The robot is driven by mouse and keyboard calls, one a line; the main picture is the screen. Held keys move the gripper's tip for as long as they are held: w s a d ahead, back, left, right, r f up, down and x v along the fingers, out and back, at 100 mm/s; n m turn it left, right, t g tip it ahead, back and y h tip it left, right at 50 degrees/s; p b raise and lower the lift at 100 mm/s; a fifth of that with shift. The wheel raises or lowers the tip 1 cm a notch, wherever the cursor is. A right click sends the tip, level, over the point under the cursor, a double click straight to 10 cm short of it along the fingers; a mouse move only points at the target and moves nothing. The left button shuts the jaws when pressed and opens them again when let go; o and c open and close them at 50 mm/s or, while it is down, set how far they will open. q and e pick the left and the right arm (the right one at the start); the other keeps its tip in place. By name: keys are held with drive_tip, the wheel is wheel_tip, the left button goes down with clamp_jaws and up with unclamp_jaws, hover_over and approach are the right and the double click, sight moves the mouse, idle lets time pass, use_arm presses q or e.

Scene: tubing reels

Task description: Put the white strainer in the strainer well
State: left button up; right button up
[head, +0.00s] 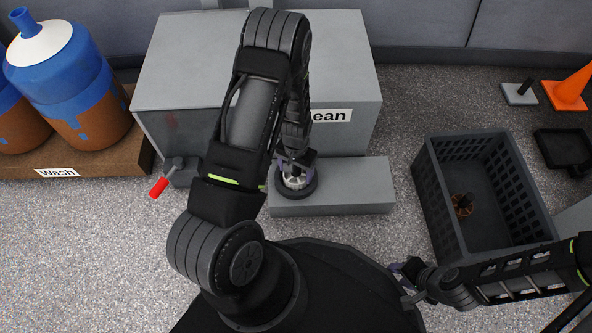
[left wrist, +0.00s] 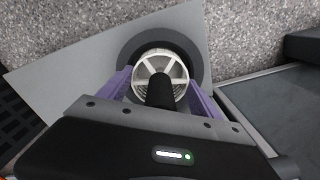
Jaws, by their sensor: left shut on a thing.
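The white strainer (head: 296,183) is at the left end of a low grey block (head: 345,208) in the head view. In the left wrist view the strainer (left wrist: 143,70) shows as a white spoked disc with a black upright handle. The dark round strainer well (left wrist: 195,62) rings it. The strainer looks centred over or in the well; I cannot tell how deep it sits. My left gripper (head: 291,168) is shut on the strainer, its purple fingers on either side. My right gripper (head: 405,277) is low at the right, away from the strainer, its fingertips partly hidden.
A large grey box marked "Clean" (head: 330,115) stands behind the block. A red-handled lever (head: 160,186) is at its left. A dark crate (head: 440,195) at the right holds a brown strainer-like piece (head: 462,205). Blue and brown "Wash" jugs (head: 75,85) stand far left.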

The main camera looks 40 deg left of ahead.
use_arm(q)
drive_tip(key=shift+f, duration=0.2)
drive_tip(key=o, duration=1.4)
drive_tip(key=shift+r, duration=0.1)
drive_tip(key=shift+o, duration=0.2)
drive_tip(key=shift+r, duration=0.1)
wheel_tip(320, 180, up, 12)
drive_tip(key=p, duration=0.5)
drive_tip(key=shift+p, duration=0.4)
